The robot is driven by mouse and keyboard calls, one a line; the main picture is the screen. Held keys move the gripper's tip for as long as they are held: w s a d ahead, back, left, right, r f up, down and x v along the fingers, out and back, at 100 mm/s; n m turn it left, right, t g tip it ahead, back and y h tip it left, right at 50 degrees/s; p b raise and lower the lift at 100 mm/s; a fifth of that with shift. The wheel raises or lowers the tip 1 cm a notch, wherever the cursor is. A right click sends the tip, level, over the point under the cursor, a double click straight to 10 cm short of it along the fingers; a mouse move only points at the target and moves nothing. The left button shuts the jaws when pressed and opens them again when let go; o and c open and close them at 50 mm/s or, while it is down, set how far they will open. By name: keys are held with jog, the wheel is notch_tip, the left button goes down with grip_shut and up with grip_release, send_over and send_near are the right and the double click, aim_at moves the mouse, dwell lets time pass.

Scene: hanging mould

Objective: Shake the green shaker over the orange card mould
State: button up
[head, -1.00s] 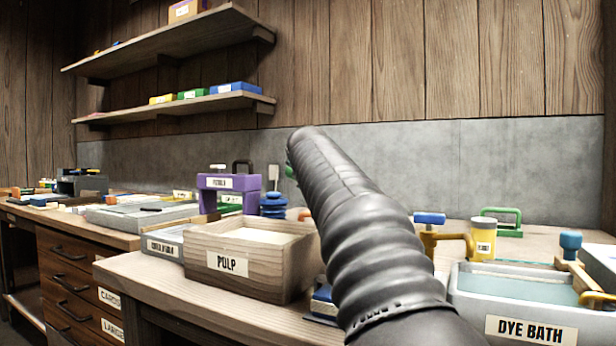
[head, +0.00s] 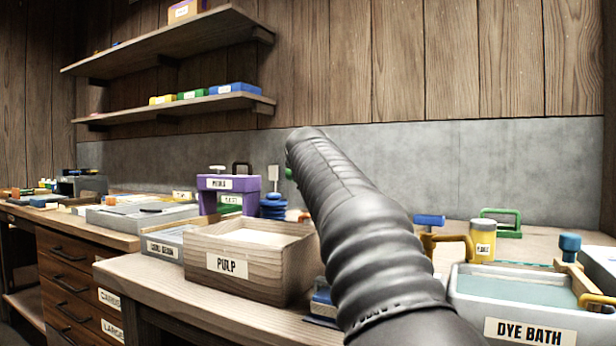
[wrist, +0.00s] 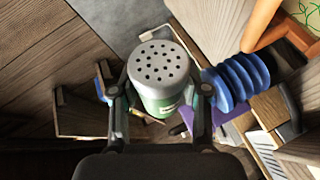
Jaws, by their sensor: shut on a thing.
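The green shaker (wrist: 163,103) has a grey domed top with several holes, which faces the wrist camera. My gripper (wrist: 160,90) is shut on it, one finger on each side. In the head view my arm hides the gripper, and only a small green edge (head: 289,173) shows beside the arm's tip. An orange frame (wrist: 262,30), which looks like the orange card mould, shows at the upper right of the wrist view, cut off by the picture edge. A pale sheet with green lines shows inside it. The shaker appears to the left of this frame, apart from it in the picture.
A ribbed blue thing (wrist: 237,82) stands close right of the shaker. On the bench are the wooden pulp box (head: 248,262), a purple stand (head: 228,183), a yellow container (head: 482,240) and the dye bath tray (head: 532,332). Two shelves hang on the back wall.

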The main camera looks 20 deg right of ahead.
jog(key=shift+r+n+g+p, duration=0.3)
jog(key=shift+r+g+p, duration=0.15)
jog(key=shift+p, duration=0.45)
jog(key=n+g+p, duration=0.1)
jog(key=p, duration=0.3)
jog(key=n+g+h+p, duration=0.1)
jog(key=n+p, duration=0.1)
jog(key=p, duration=0.3)
jog(key=shift+r+g, duration=0.25)
jog(key=shift+r, duration=0.1)
jog(key=shift+p, duration=0.65)
jog(key=shift+f, duration=0.2)
jog(key=shift+r+n+g, duration=0.15)
jog(key=shift+n+g, duration=0.15)
jog(key=shift+r+p, duration=0.15)
jog(key=shift+p, duration=0.85)
jog(key=shift+n+g+h, duration=0.3)
jog(key=shift+n+g, duration=0.1)
jog(key=n+g+h, duration=0.1)
jog(key=n+g, duration=0.1)
jog(key=shift+w+r+n+h, duration=0.1)
jog(key=shift+r+n+h, duration=0.1)
jog(key=shift+n+h, duration=0.15)
jog(key=shift+r+g+h, duration=0.15)
jog(key=shift+g+h, duration=0.1)
jog(key=shift+g, duration=0.15)
